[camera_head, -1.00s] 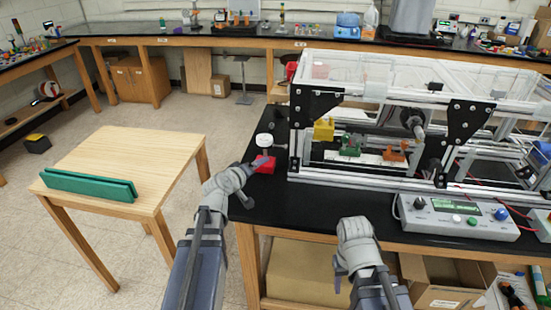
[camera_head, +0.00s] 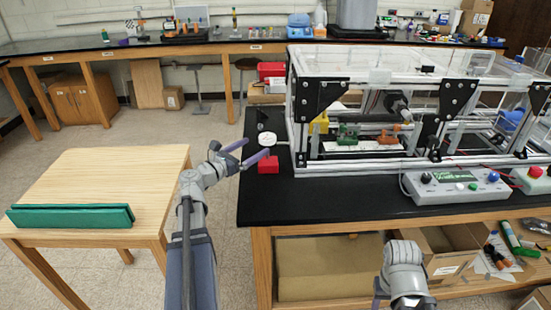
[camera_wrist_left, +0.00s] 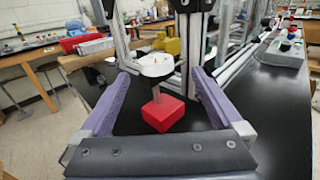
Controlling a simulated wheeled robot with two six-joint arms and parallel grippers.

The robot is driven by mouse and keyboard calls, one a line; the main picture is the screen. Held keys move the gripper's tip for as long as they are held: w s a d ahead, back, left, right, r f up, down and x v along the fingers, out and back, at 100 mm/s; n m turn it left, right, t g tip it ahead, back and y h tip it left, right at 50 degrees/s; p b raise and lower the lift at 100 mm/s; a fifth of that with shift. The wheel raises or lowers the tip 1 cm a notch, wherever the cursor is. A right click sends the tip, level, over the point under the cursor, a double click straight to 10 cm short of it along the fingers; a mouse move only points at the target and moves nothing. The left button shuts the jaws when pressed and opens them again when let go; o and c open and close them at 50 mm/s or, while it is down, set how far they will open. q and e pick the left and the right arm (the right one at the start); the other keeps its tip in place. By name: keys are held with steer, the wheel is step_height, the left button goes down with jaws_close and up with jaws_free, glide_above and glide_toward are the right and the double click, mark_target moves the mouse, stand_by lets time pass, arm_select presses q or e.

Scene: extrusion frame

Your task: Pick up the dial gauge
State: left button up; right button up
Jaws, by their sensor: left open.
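The dial gauge has a white round dial (camera_head: 267,139) on a short stem above a red square base (camera_head: 268,166). It stands upright near the left edge of the black bench. My left gripper (camera_head: 256,148) is open and empty, its purple fingers pointing at the gauge from the left. In the left wrist view the white dial (camera_wrist_left: 155,66) and red base (camera_wrist_left: 163,113) show between and beyond the spread fingers (camera_wrist_left: 160,76); no contact is visible. My right gripper (camera_head: 380,290) is low at the front of the bench, and its jaws are unclear.
The extrusion frame (camera_head: 310,160) with clear panels stands just right of the gauge. A control box (camera_head: 455,187) sits at the bench's front right. A wooden table (camera_head: 110,170) with a green bar (camera_head: 70,217) is at the left. The bench front (camera_head: 310,205) is clear.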

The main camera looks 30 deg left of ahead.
mark_target(262, 142)
arm_select(q)
steer(key=shift+x, duration=1.4)
steer(key=shift+a+f+x, duration=0.1)
steer(key=shift+a+x, duration=0.1)
steer(key=shift+x, duration=1.1)
steer(key=shift+a+f+x, duration=0.15)
steer(key=shift+a+x, duration=0.05)
steer(key=shift+x, duration=1.05)
jaws_close()
